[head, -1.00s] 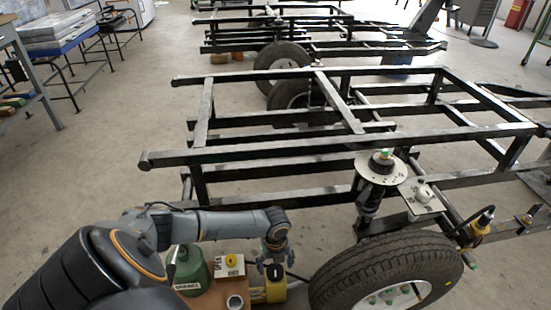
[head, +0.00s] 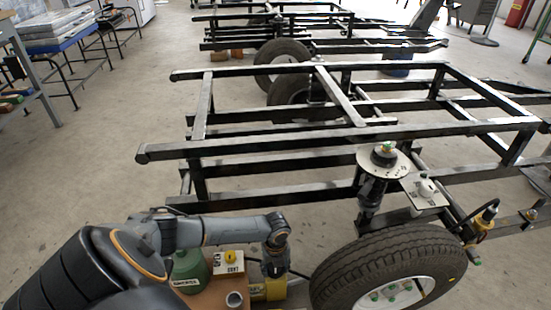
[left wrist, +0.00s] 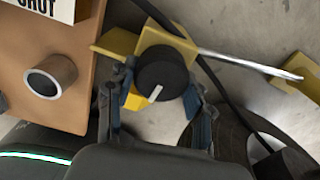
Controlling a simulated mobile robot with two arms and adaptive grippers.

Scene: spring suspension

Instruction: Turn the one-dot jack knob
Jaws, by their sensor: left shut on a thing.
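My left gripper (head: 274,268) points down over the yellow jack (head: 268,291) beside the wheel in the head view. In the left wrist view, a round black knob (left wrist: 163,70) with a white pointer line sits on the yellow jack (left wrist: 172,36). The left fingers (left wrist: 160,102) stand on both sides of the knob and are shut on it. The pointer line faces the lower left of that view. I cannot make out any dot mark. The knob is hidden behind the gripper in the head view. My right gripper is not in view.
A black tyre (head: 385,262) stands just right of the jack. A green bottle (head: 189,272), a white box marked SHUT (head: 229,268) and a metal cup (head: 234,299) are to the left. The black frame (head: 330,140) and spring strut (head: 371,190) are behind. Open floor lies left of the frame.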

